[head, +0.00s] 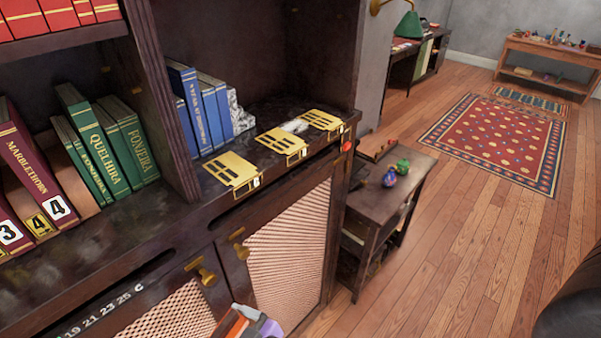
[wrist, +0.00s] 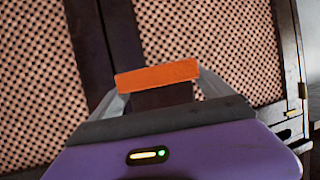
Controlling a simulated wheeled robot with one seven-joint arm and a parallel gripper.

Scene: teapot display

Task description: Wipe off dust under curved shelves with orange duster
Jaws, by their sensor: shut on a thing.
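My gripper (head: 243,322) shows at the bottom edge of the head view, in front of the cabinet doors and below the shelf top. In the wrist view my gripper (wrist: 158,88) is shut on the orange duster (wrist: 157,74), seen as an orange block with a dark part below it. The duster's far side is hidden. The dark wooden shelf unit (head: 180,212) fills the left of the head view. Pale smudges mark its ledge; I cannot tell if they are dust. No clearly curved shelves show, and the space under the shelves is mostly hidden.
Red and green books (head: 105,150) and blue books (head: 200,110) stand on the shelf. Brass plates (head: 283,142) lie along its ledge. Mesh doors (head: 290,245) with brass latches are below. A small side table (head: 385,200) holds bottles. Wooden floor at right is open.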

